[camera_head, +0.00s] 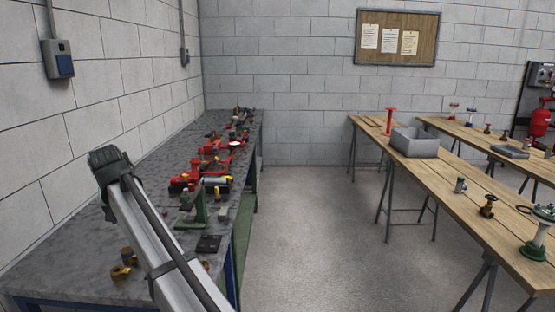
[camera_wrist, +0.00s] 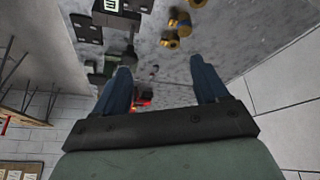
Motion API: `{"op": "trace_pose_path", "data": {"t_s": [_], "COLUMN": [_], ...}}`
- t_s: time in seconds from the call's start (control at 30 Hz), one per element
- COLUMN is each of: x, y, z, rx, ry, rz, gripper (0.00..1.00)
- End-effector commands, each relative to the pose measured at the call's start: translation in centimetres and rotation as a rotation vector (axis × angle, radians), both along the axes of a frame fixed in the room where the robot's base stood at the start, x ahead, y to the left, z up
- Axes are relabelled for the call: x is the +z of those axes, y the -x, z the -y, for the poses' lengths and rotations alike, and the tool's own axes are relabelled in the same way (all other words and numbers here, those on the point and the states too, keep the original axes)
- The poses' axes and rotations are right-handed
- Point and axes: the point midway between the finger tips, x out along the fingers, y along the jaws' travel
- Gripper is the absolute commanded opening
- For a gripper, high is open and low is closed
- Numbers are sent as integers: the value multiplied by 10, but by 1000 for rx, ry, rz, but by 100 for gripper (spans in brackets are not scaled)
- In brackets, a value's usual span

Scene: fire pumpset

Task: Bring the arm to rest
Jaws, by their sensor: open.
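My gripper (camera_wrist: 163,82) shows in the wrist view, with two blue fingers spread apart. The gap between them is empty, and the fingers touch nothing that I can see. The wrist view is upside down, with the grey workbench (camera_wrist: 235,30) beyond the fingers. In the camera_head view, my pale arm link rises from the bottom edge to a dark joint at the left, over the workbench (camera_head: 75,262). I cannot make out my gripper in that view.
Brass fittings (camera_head: 124,264) lie near the arm link on the bench. A wooden table (camera_head: 460,168) with a grey bin (camera_head: 414,143) stands right, across clear floor.

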Motion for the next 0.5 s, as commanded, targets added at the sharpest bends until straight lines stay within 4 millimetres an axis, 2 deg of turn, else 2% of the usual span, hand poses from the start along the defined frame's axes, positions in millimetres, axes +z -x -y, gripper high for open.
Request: {"op": "trace_pose_path", "data": {"t_s": [0.03, 0.17, 0.27, 0.37, 0.5], "x": [-7, -31, -56, -89, -145], "y": [8, 8, 5, 1, -9], "z": [25, 71, 108, 147, 204], "rx": [-61, -188, -266, -336, -414], "ry": [5, 20, 36, 60, 111], "rz": [-2, -17, -32, -52, -82], "gripper": [73, 73, 73, 73, 73]}}
